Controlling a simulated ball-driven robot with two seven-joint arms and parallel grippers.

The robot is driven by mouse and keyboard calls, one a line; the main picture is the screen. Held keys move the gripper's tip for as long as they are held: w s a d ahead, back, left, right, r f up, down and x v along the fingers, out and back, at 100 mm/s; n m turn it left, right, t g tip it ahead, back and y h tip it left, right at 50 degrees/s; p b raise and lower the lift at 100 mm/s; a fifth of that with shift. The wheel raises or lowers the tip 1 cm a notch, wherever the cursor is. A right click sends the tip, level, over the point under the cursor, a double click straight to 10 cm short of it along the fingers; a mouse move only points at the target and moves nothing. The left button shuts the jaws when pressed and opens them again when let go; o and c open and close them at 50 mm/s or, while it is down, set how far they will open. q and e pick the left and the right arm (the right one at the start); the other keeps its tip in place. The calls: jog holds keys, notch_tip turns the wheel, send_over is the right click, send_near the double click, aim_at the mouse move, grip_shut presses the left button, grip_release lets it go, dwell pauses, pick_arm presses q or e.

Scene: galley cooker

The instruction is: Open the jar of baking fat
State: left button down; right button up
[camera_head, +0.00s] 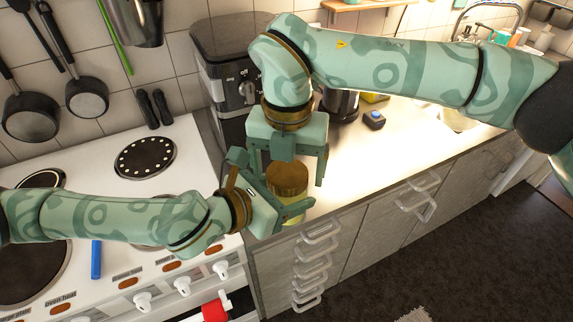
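The jar of baking fat (289,217) stands near the counter's front edge, beside the cooker. It has a brown lid (288,178) and a pale yellow body. My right gripper (289,172) points down from above, with its fingers spread on either side of the lid and gaps showing. My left gripper (283,193) comes in from the left at the height of the jar's body, one finger crossing in front of it. The far finger's contact with the jar is hidden, so I cannot tell whether it grips. The lid sits on the jar.
The white cooker (190,165) fills the left, with a blue object (96,259) near its front. A coffee machine (228,75) stands behind my grippers. A small dark box with a blue top (374,119) is farther right. Counter between is clear.

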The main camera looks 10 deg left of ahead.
notch_tip(320, 180, up, 4)
jog(key=shift+r, duration=0.2)
jog(key=shift+c, duration=0.4)
notch_tip(320, 180, up, 3)
jog(key=shift+a+r+m, duration=0.1)
jog(key=shift+r+m, duration=0.1)
jog(key=shift+m, duration=0.5)
jog(key=shift+f, duration=3.9)
jog(key=c, duration=1)
jog(key=n, duration=0.3)
jog(key=o, duration=1.1)
